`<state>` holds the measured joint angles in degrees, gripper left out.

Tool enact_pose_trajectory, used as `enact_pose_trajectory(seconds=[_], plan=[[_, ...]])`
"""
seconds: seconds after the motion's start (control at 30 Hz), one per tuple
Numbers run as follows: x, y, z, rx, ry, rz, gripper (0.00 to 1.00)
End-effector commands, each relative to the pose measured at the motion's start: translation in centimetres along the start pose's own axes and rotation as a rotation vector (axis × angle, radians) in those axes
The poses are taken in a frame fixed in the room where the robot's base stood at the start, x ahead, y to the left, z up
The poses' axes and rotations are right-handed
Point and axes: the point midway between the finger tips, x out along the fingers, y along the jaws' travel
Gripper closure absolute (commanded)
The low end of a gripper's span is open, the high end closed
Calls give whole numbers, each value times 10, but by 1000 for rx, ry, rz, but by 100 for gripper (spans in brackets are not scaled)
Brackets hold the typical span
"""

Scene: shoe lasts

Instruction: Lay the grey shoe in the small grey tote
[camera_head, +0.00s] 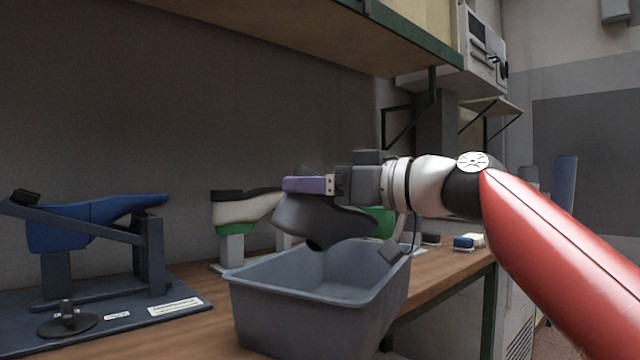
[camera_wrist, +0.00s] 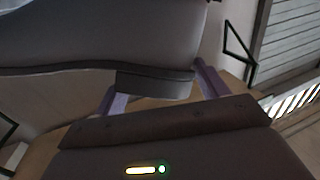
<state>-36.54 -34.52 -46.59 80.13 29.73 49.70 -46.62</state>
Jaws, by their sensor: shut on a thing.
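The grey shoe (camera_head: 318,222) is held by my gripper (camera_head: 305,185) above the small grey tote, tilted, with its lowest part near the level of the far rim. In the wrist view the shoe (camera_wrist: 120,35) fills the upper left, with its dark sole and heel between the purple fingers of my gripper (camera_wrist: 160,92). The small grey tote (camera_head: 290,318) stands upright on the bench near its front edge. The part of its inside that shows is empty.
A blue last (camera_head: 85,222) sits on a dark stand at the left. A white and green last (camera_head: 240,210) stands behind the tote. Small blocks (camera_head: 465,242) lie on the wooden bench (camera_head: 440,280) at the right. A shelf (camera_head: 300,35) hangs overhead.

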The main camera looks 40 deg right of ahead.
Motion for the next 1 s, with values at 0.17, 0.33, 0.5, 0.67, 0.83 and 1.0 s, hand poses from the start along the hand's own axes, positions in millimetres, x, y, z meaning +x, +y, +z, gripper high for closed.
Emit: enact_pose_trajectory(seconds=[0.17,0.33,0.5,0.67,0.83,1.0], plan=[[0,0,8,-1,2,0,93],[0,0,15,-1,2,0,93],[0,0,21,-2,2,0,93],[0,0,20,-2,2,0,93],[0,0,20,-2,2,1,93],[0,0,20,-2,2,1,26]])
